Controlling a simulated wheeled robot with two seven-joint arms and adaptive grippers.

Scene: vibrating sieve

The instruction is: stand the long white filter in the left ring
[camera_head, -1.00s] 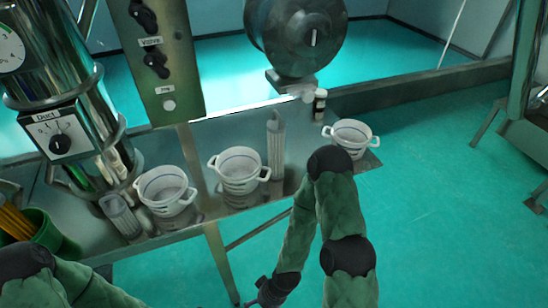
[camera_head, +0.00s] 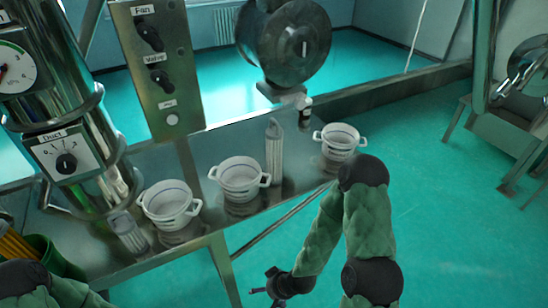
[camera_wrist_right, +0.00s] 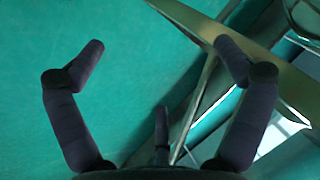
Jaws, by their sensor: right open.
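A long, ribbed white filter (camera_head: 274,152) stands upright on the metal bench between the middle and right white pots. A second pale, ribbed cylinder (camera_head: 128,232) stands at the left, beside the left pot. I cannot make out the left ring clearly. My right gripper (camera_head: 268,289) hangs low in front of the bench, apart from both filters. In the right wrist view its fingers (camera_wrist_right: 161,45) are spread and empty, over the floor and the bench edge. My left arm shows at the bottom left, but its gripper is out of view.
White two-handled pots stand on the bench: left (camera_head: 170,205), middle (camera_head: 240,180) and right (camera_head: 339,140). A small dark bottle (camera_head: 304,112) stands behind. A control panel (camera_head: 158,75) and a steel duct column rise at left.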

